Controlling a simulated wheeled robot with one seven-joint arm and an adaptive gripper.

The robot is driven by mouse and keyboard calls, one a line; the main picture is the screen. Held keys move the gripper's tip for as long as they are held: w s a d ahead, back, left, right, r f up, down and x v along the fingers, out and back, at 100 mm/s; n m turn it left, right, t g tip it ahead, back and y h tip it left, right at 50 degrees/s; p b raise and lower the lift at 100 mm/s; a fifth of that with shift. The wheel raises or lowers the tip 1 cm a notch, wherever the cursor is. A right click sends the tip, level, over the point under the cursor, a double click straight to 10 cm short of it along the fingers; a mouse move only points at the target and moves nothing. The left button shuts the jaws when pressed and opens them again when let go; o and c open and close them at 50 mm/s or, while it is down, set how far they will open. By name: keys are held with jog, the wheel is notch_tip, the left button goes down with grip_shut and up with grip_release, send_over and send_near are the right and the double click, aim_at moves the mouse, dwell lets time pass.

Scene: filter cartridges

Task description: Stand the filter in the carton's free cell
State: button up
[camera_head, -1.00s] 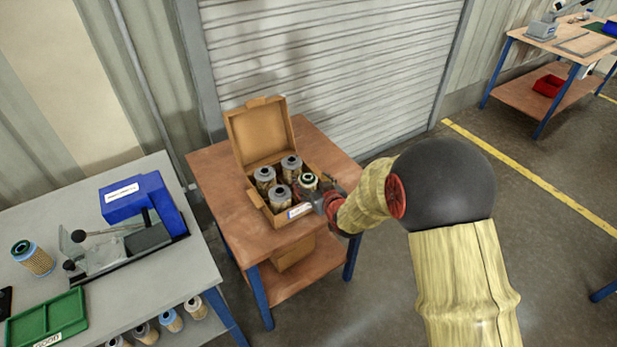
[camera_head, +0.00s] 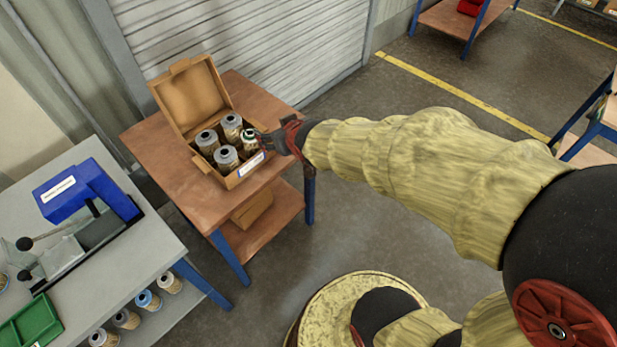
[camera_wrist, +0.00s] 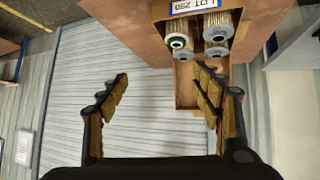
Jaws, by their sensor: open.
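The open cardboard carton (camera_head: 238,178) stands on the brown table, lid raised at the back. Three grey-capped filters (camera_head: 207,141) stand in it. In the wrist view this filter (camera_wrist: 177,41) shows among the grey-capped ones, beyond my fingertips. My gripper (camera_wrist: 160,84) is open, with nothing between its fingers. In the head view my gripper (camera_head: 264,142) is just right of the green-ringed filter, near the carton's right wall.
The grey bench (camera_head: 150,235) at left carries a blue bin (camera_head: 85,190), a metal fixture and a green tray (camera_head: 32,322). Several filters stand on its lower shelf. A roller shutter is behind the brown table (camera_head: 190,195). Open floor lies to its right.

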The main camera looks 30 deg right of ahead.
jog(key=s+a+r+g, duration=0.1)
jog(key=s+r, duration=0.3)
jog(key=s, duration=0.7)
jog(key=s+a+r+g, duration=0.2)
jog(key=s+r+g, duration=0.1)
jog(key=s, duration=0.9)
jog(key=shift+a+r+g+y, duration=0.15)
jog(key=shift+r+g+y, duration=0.15)
jog(key=shift+r, duration=0.3)
